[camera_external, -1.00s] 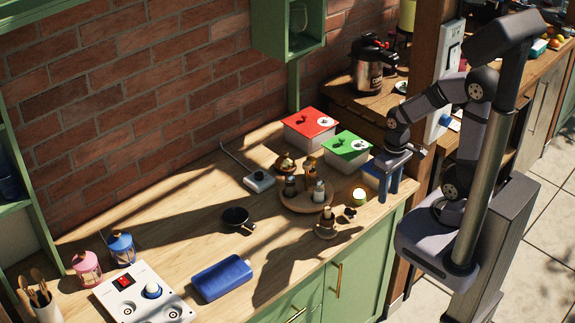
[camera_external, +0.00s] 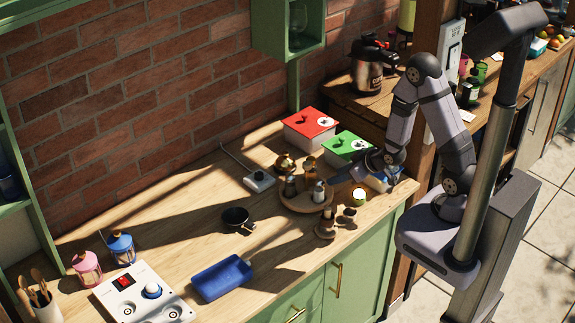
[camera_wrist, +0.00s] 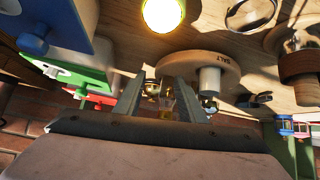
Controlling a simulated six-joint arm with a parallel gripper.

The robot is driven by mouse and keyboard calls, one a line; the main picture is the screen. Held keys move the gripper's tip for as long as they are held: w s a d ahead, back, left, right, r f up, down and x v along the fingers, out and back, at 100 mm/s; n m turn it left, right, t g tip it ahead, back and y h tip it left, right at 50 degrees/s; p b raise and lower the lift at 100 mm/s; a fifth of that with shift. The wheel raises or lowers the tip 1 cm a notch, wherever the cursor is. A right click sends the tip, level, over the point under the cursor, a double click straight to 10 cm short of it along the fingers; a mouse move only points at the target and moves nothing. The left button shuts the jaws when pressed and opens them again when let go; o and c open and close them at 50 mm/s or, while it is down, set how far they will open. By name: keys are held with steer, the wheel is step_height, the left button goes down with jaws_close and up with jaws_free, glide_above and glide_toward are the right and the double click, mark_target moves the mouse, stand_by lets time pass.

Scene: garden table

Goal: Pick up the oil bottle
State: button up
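The oil bottle (camera_external: 310,166), small and amber, stands at the back of a round wooden tray (camera_external: 305,205) on the counter. In the wrist view the amber bottle (camera_wrist: 166,103) shows between and beyond my two fingers, small and partly hidden by the gripper body. My gripper (camera_external: 341,177) is at the right side of the tray, low and pointing left toward it. In the wrist view my gripper (camera_wrist: 157,92) has its fingers apart, with nothing held between them.
A pepper-coloured dark jar (camera_external: 290,186) and a white-bodied shaker (camera_external: 319,191) stand on the same tray. Green-lidded (camera_external: 347,147) and red-lidded (camera_external: 309,126) boxes stand behind.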

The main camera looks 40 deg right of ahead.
steer(key=w+t, duration=0.1)
steer(key=w+a+r+t+y, duration=0.1)
steer(key=t, duration=0.1)
steer(key=shift+a+r, duration=0.1)
steer(key=shift+a, duration=0.15)
steer(key=shift+w+a+r+t+y+p, duration=0.1)
steer(key=shift+a+r+t+y+p, duration=0.1)
steer(key=shift+r+t, duration=0.35)
steer(key=shift+a+r+t+y+p, duration=0.1)
steer(key=shift+a+r+t+y, duration=0.1)
steer(key=shift+r+t, duration=0.3)
steer(key=shift+x, duration=1.05)
steer(key=shift+w+a+p, duration=0.2)
steer(key=shift+w+p, duration=0.3)
steer(key=shift+w, duration=0.1)
steer(key=shift+p+x, duration=0.85)
steer(key=shift+x, duration=1.15)
steer(key=shift+f, duration=0.15)
steer(key=c, duration=0.8)
